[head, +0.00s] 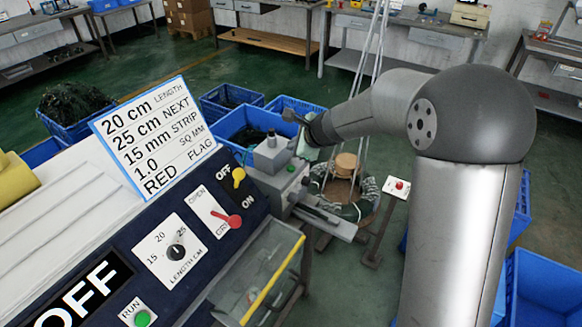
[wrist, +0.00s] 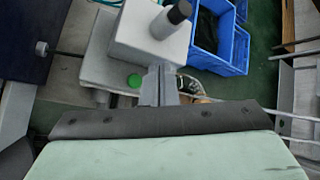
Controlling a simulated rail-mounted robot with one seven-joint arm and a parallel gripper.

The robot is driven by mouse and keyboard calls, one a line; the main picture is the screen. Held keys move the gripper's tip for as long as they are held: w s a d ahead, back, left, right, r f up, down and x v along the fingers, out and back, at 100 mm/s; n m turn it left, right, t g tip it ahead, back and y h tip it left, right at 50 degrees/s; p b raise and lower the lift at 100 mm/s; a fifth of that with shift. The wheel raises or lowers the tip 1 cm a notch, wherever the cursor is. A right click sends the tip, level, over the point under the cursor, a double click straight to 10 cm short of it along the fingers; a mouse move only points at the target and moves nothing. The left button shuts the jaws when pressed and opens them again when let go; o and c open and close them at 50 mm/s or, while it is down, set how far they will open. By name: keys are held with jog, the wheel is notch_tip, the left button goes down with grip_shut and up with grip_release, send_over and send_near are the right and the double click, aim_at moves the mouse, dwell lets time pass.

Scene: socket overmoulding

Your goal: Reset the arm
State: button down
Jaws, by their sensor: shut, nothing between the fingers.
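My gripper (head: 291,117) is at the end of my arm, above and just right of the grey machine head (head: 272,155) in the head view. In the wrist view its two narrow grey fingers (wrist: 158,75) are together with nothing between them. Below them show the grey block of the machine with a dark round knob (wrist: 178,12) and a green button (wrist: 134,80). Whether the fingertips touch the block I cannot tell.
The control panel has a red lever (head: 232,221), a yellow lever (head: 238,177) and a dial (head: 178,252). A card (head: 155,135) stands behind it. A wire coil (head: 345,205) and blue crates (head: 545,290) stand on the floor. A red-button post (head: 397,187) is right of the coil.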

jog(key=s+d+n+g+h, duration=0.2)
jog(key=s+d+n, duration=0.3)
jog(key=s, duration=0.7)
jog(key=s+d+n+g+h, duration=0.2)
jog(key=s+d+n, duration=0.4)
jog(key=s, duration=0.6)
jog(key=s+d+n+g+h, duration=0.2)
jog(key=s+d+n, duration=0.4)
jog(key=s, duration=0.6)
jog(key=shift+s+f+n, duration=0.15)
jog(key=shift+s+n, duration=0.1)
jog(key=shift+n, duration=0.65)
notch_tip(320, 180, down, 33)
jog(key=g+b, duration=0.1)
jog(key=b, duration=2.9)
jog(key=shift+d+b, duration=0.2)
jog(key=shift+b, duration=0.15)
